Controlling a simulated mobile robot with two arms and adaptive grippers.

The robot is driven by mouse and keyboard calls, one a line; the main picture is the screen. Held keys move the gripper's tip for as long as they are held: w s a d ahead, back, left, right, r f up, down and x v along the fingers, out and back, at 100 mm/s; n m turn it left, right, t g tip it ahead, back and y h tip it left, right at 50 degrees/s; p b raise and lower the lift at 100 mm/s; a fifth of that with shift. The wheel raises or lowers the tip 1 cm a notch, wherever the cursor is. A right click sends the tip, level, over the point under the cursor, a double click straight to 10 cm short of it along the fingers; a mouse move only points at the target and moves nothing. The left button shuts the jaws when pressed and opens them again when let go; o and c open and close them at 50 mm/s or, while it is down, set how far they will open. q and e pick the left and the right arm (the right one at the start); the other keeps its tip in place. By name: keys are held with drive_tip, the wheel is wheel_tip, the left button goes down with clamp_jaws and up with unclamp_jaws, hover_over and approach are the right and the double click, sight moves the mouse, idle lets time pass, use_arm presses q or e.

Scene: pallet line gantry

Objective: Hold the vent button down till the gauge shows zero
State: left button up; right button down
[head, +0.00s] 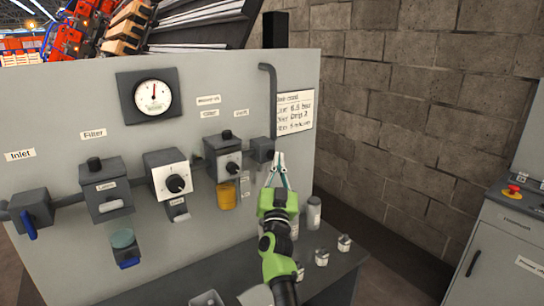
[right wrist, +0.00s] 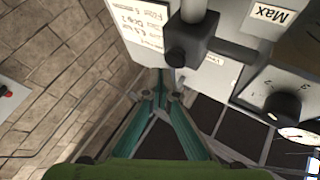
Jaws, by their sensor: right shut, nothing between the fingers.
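A round white gauge (head: 153,97) in a dark housing is on the upper left of the grey panel. Its red needle points about straight up; the numbers are too small to read. A dark block (head: 262,149) ends the pipe line at the panel's right; it also shows in the right wrist view (right wrist: 190,42). My left gripper is not in view.
A regulator with a black knob (head: 177,184), a unit with a yellow bowl (head: 227,195) and a blue lever (head: 30,227) line the panel. Small containers (head: 344,243) stand on the bench below. A cabinet with a red button (head: 513,190) is at the far right.

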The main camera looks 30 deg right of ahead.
idle(0.4)
drive_tip(key=shift+w, duration=0.45)
drive_tip(key=shift+w+a+b, duration=0.15)
drive_tip(key=shift+w+b, duration=0.3)
drive_tip(key=shift+w, duration=0.15)
idle(3.0)
drive_tip(key=shift+s, duration=0.1)
idle(1.5)
drive_tip(key=shift+s+p, duration=0.7)
drive_tip(key=shift+s, duration=0.2)
